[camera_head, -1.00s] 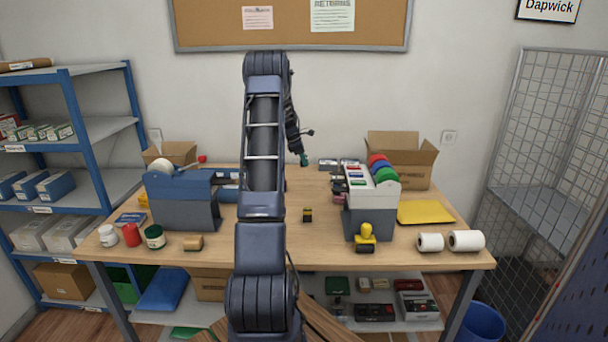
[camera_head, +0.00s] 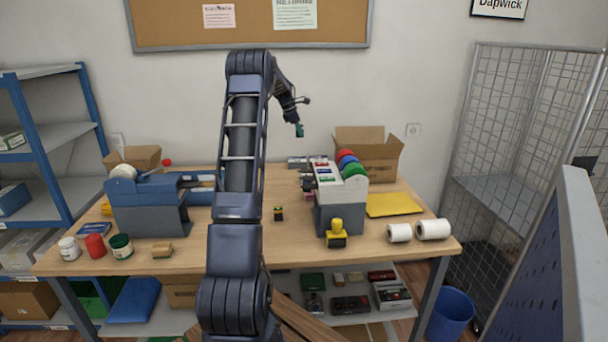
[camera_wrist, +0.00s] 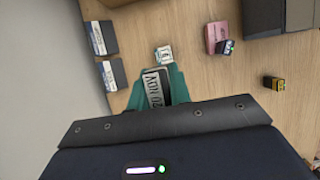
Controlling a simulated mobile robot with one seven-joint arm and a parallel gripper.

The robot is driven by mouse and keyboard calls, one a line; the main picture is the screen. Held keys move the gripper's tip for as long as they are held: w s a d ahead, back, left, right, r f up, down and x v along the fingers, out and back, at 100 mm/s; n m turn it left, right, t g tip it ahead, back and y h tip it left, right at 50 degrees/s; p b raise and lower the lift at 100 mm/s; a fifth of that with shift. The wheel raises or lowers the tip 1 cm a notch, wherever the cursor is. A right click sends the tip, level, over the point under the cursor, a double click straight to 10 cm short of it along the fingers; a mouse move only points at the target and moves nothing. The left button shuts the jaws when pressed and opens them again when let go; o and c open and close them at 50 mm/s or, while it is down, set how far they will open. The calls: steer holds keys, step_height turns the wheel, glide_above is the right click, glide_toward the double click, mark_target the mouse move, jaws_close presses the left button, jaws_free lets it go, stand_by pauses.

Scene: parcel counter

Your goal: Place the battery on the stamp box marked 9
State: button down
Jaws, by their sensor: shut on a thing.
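My gripper (camera_head: 299,130) is raised above the back of the counter; its teal fingers show in the wrist view (camera_wrist: 160,86). They are shut on a dark block with a pale plate (camera_wrist: 154,88) that appears to read "20 NOV". A small black and yellow item (camera_head: 278,213), possibly the battery, stands on the counter and also shows in the wrist view (camera_wrist: 274,83). Two dark boxes with white labels, possibly stamp boxes, lie at the left of the wrist view: one box (camera_wrist: 98,38) and another (camera_wrist: 113,75). No 9 is readable on them.
A small white item (camera_wrist: 163,55) lies beyond my fingertips. A pink block (camera_wrist: 214,36) touches or nearly touches a dark item. A grey organiser (camera_head: 338,200), a yellow-handled stamp (camera_head: 336,234) and an open carton (camera_head: 367,155) stand to the right. The middle counter is mostly clear.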

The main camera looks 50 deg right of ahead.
steer(key=s+d, duration=0.2)
glide_toward(309, 174)
steer(key=x, duration=0.6)
steer(key=shift+d, duration=0.15)
steer(key=shift+f, duration=0.1)
steer(key=c, duration=1.3)
jaws_free()
steer(key=v, duration=1.2)
steer(key=shift+w+r, duration=0.1)
steer(key=shift+r, duration=0.15)
